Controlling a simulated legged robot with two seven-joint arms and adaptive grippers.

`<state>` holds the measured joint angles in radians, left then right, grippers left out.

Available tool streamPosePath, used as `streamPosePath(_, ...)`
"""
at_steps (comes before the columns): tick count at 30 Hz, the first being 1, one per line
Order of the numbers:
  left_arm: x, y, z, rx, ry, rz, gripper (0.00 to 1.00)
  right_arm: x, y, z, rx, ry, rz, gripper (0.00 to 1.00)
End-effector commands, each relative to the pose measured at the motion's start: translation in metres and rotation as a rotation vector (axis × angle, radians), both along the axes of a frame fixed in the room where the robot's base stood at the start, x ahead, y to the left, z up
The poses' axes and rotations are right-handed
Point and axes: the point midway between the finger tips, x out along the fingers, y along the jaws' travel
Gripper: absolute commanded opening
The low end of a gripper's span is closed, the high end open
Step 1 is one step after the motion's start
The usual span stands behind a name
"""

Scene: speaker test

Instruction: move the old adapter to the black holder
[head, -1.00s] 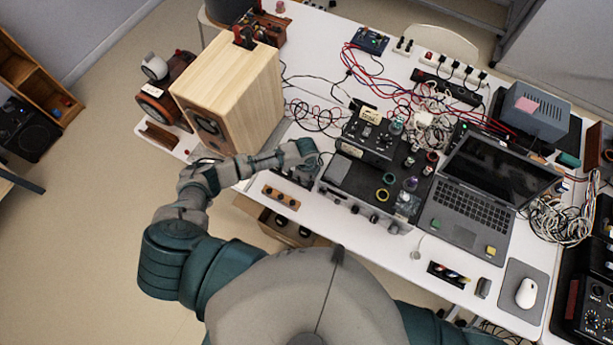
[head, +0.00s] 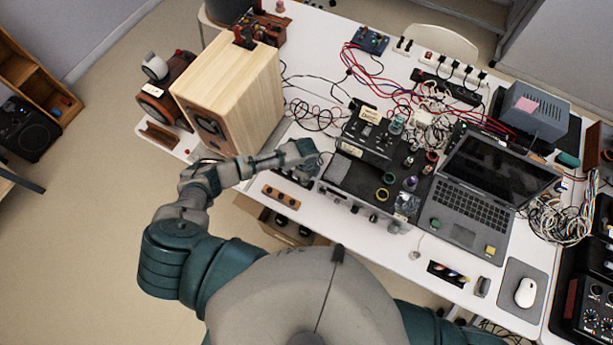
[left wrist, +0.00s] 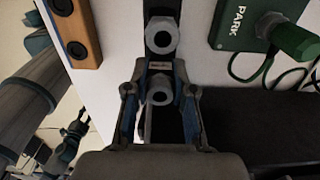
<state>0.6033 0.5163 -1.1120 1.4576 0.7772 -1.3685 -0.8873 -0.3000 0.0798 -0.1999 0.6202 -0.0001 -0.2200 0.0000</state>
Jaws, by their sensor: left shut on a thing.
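My left gripper (head: 303,163) is over the front left of the table. In the left wrist view its fingers (left wrist: 160,88) are closed around a grey metal hex-ended adapter (left wrist: 160,96). A second, similar hex-ended piece (left wrist: 162,36) stands just ahead of the fingers, on a narrow black strip that looks like the black holder (left wrist: 161,9). Whether the held adapter touches the strip is hidden by the gripper. Which piece is the old one, I cannot tell.
A wooden block with dark holes (head: 281,196) lies beside the strip, near the table edge. A green PARK block (left wrist: 232,28) is on the other side. A wooden speaker (head: 245,95), a black equipment box (head: 345,178) and a laptop (head: 470,205) crowd the table.

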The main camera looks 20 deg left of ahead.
Motion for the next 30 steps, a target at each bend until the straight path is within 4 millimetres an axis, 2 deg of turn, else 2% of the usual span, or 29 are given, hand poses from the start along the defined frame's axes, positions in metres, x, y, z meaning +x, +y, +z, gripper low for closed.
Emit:
streamPosePath(22,-0.001,0.000,-0.015,0.001,0.002,0.000,0.00,0.000,0.000,-0.009,0.001,0.000,0.000,0.40)
streamPosePath(23,-0.001,0.000,-0.014,0.001,0.002,0.000,0.31,0.000,0.000,-0.008,0.000,0.000,0.000,0.40)
streamPosePath(25,0.000,0.000,-0.014,0.001,0.001,0.000,0.49,0.000,0.000,-0.008,0.000,0.000,0.000,0.40)
streamPosePath(26,0.000,0.000,-0.014,0.000,0.001,0.000,0.53,0.000,0.000,-0.008,0.001,0.000,0.000,0.40)
streamPosePath(30,0.000,0.000,-0.013,0.000,0.001,0.000,0.53,0.000,0.000,-0.008,0.000,0.000,0.000,0.40)
